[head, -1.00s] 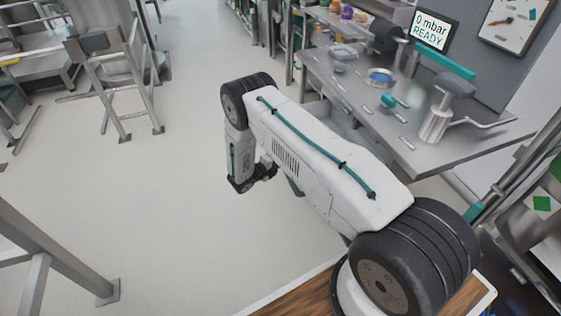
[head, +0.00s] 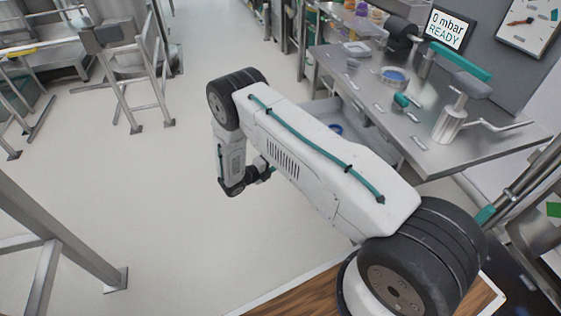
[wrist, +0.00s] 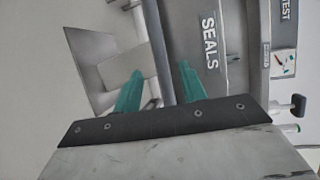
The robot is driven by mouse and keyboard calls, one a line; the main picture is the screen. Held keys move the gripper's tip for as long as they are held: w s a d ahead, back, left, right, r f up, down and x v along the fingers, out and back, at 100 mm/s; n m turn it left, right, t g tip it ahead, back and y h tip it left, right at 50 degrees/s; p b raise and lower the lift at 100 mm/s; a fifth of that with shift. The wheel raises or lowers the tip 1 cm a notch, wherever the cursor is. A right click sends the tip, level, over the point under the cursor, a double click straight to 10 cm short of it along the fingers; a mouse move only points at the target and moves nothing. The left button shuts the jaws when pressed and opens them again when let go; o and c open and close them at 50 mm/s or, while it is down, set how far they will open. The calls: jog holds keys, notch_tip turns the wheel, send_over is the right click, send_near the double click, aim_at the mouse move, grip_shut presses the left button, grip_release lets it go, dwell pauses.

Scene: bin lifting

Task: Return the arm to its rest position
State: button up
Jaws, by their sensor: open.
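My white arm with a teal cable reaches out from the lower right of the head view, its far end bent down over the pale floor. My gripper is mostly hidden behind the forearm there. In the wrist view, the two teal fingers of my gripper (wrist: 160,86) stand apart with nothing held between them. Beyond them is a grey surface marked SEALS (wrist: 209,42), apart from the fingers as far as I can tell.
A steel bench (head: 440,160) with a hand press (head: 452,118) and small dishes runs along the right. A screen (head: 447,30) reads 0 mbar READY. A steel stand (head: 120,75) is at the upper left, and a metal frame (head: 75,240) at the lower left. Floor between is clear.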

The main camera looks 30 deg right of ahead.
dwell(0.5)
jog(key=s+r+m+g, duration=0.2)
jog(key=s+m+g, duration=0.3)
jog(key=s+m, duration=0.35)
jog(key=s+a+r+m+g+y, duration=0.15)
jog(key=s+r+m+y, duration=0.3)
jog(key=r+m, duration=0.65)
jog(key=s+r+m+g+y, duration=0.3)
jog(key=s+r+m, duration=0.35)
jog(key=r, duration=0.85)
jog(key=s+a+r+m+t+y, duration=0.2)
jog(key=s+r+m, duration=0.4)
jog(key=s+r, duration=0.4)
jog(key=s+a+r+m+t+y, duration=0.3)
jog(key=s+r+m+t+y, duration=0.2)
jog(key=s+r, duration=0.6)
jog(key=shift+s+r+m+y, duration=0.25)
jog(key=shift+s+m+y, duration=0.15)
jog(key=shift+y, duration=0.15)
